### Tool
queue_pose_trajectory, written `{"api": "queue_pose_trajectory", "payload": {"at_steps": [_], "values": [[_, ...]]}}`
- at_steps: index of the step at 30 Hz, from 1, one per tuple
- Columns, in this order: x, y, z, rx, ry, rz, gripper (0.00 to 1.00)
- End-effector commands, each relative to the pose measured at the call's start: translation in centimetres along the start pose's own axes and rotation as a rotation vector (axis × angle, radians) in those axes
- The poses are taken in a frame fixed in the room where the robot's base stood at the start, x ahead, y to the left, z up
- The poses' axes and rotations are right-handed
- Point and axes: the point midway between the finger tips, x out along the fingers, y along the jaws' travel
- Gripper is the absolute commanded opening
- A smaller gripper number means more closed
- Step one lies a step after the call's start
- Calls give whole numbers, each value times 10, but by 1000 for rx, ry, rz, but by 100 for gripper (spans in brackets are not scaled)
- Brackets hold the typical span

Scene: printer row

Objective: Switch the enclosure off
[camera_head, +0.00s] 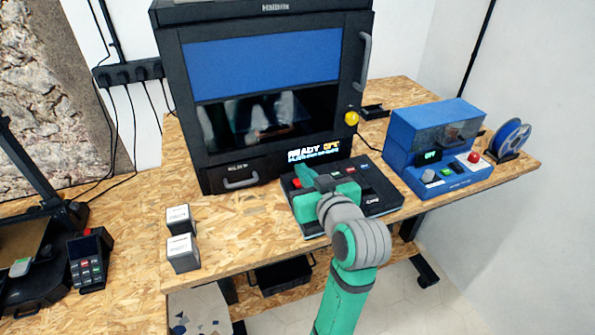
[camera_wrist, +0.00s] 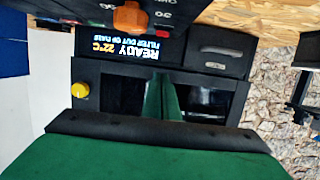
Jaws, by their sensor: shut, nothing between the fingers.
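The enclosure (camera_head: 185,120) is a tall black cabinet with a blue-lit window, standing at the back of the bench. Its lit display (camera_head: 313,153) reads READY; in the wrist view the display (camera_wrist: 135,52) reads READY 22°C upside down. A yellow knob (camera_head: 351,118) sits on its right side, also in the wrist view (camera_wrist: 80,90). A black control panel (camera_head: 385,192) lies in front, with several coloured buttons. An orange-red control (camera_wrist: 130,18) on it shows in the wrist view. My gripper (camera_head: 306,176) is shut and empty above the panel's left part, hiding some of it.
A blue machine (camera_head: 400,150) with an OFF display and a red button stands right of the panel. Two small white-topped boxes (camera_head: 180,220) stand at the left. A blue spool (camera_head: 510,135) is at the far right. Bare bench lies between the boxes and the panel.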

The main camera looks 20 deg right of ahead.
Motion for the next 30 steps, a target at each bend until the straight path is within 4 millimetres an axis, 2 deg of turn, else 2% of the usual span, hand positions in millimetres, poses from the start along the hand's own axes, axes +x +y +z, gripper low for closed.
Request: {"api": "queue_pose_trajectory", "payload": {"at_steps": [3, 11, 30], "values": [[-21, -2, -5, -3, 2, -3, 0], [-44, -3, -9, -2, 1, -5, 0], [-47, 0, -8, 0, 0, -1, 0]]}}
